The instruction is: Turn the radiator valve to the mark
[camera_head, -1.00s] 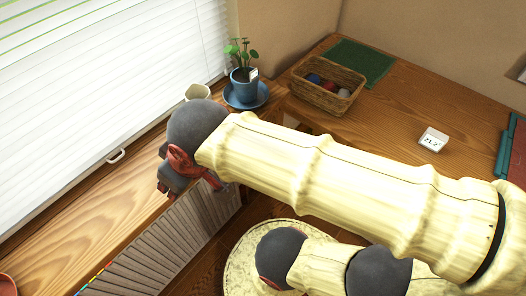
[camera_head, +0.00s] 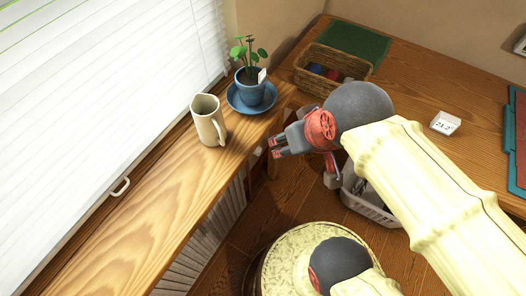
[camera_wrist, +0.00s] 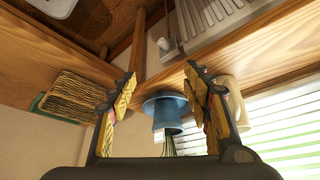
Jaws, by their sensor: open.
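The radiator (camera_head: 207,240) is a pale ribbed panel under the wooden windowsill, partly hidden by it. In the wrist view, which is upside down, its end (camera_wrist: 212,18) shows at the top. A small pale fitting (camera_wrist: 168,46) sits beside that end and may be the valve; I cannot make out a mark. In the head view I cannot pick the valve out. My gripper (camera_head: 274,148) is open and empty, pointing left beside the sill edge, near the blue plant pot. In the wrist view its fingers (camera_wrist: 160,82) are spread wide and apart from the fitting.
A cream jug (camera_head: 208,121) and a potted plant (camera_head: 250,90) on a blue saucer stand on the sill (camera_head: 130,225). A wicker basket (camera_head: 312,84) and a white display (camera_head: 445,123) are on the desk. A white bin (camera_head: 368,205) and a round pale stool (camera_head: 290,262) are below.

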